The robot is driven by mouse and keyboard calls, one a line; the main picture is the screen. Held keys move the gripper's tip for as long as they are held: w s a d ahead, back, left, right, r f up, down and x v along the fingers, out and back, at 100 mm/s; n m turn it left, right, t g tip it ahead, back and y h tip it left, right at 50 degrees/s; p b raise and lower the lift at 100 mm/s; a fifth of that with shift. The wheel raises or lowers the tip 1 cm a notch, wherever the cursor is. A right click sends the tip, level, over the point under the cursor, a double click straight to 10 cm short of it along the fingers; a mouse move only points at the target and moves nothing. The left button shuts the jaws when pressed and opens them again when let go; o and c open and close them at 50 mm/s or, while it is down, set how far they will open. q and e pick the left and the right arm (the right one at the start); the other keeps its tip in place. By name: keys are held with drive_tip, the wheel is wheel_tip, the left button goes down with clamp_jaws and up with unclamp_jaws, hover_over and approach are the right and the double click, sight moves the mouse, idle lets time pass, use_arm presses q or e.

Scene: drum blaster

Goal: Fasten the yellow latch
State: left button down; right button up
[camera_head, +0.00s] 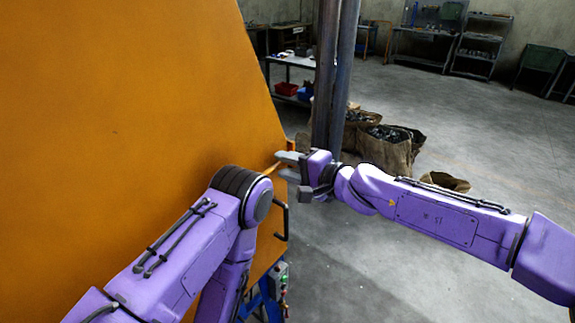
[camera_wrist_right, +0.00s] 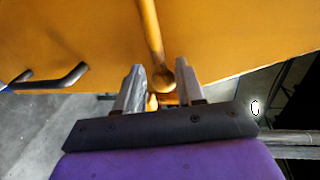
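The yellow latch (camera_wrist_right: 151,35) is a long bar with a rounded end, lying along the orange panel (camera_head: 130,90). In the head view a small part of the latch (camera_head: 273,169) shows at the panel's right edge. My right gripper (camera_head: 284,167) is at that edge, with its fingers pointing at the panel. In the right wrist view the right gripper (camera_wrist_right: 160,82) is open, and the latch's rounded end is between its two fingers, with a gap on each side. My left arm bends in front of the panel. Its gripper is out of view.
A black handle (camera_head: 284,221) sticks out from the panel's edge below the latch, also in the wrist view (camera_wrist_right: 52,79). A small control box (camera_head: 279,272) is lower down. A dark metal post (camera_head: 333,80) stands behind my right gripper. Sacks (camera_head: 385,148) stand on open floor.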

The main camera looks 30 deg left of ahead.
drive_tip(key=shift+w, duration=0.1)
drive_tip(key=shift+d, duration=0.25)
drive_tip(key=v, duration=1)
drive_tip(key=shift+b, duration=0.4)
